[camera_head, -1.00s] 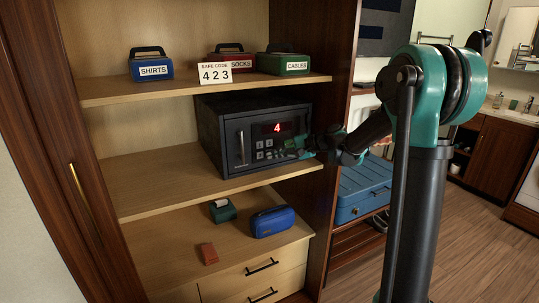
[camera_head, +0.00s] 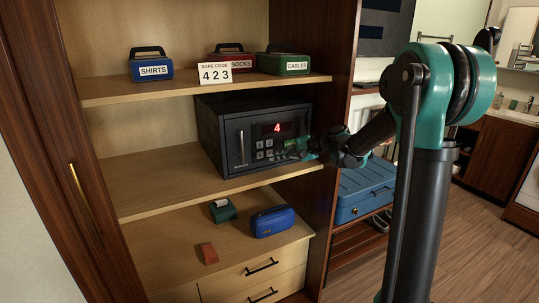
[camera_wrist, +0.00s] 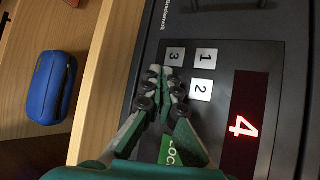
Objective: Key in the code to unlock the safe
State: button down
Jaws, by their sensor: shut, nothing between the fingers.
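The dark grey safe (camera_head: 218,135) stands shut on the middle shelf. Its red display (camera_head: 277,127) reads 4, also seen in the wrist view (camera_wrist: 243,127). A white card (camera_head: 215,73) on the shelf above reads SAFE CODE 423. My gripper (camera_wrist: 166,76) is shut and empty, its tips close in front of the keypad. In the wrist view, key 1 (camera_wrist: 204,56), key 2 (camera_wrist: 201,89) and key 3 (camera_wrist: 175,54) show beside the tips. The fingers hide other keys and part of a green key (camera_wrist: 175,150). I cannot tell whether the tips touch a key.
Boxes labelled SHIRTS (camera_head: 151,70), SOCKS (camera_head: 238,64) and CABLES (camera_head: 295,65) stand on the upper shelf. A blue case (camera_head: 273,222), a green item (camera_head: 223,211) and a reddish block (camera_head: 208,254) lie below. The middle shelf is bare left of the safe.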

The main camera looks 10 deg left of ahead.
jog(key=s+d, duration=0.2)
jog(key=s, duration=0.2)
jog(key=shift+s+d, duration=0.1)
jog(key=shift+d, duration=0.3)
dwell(1.8)
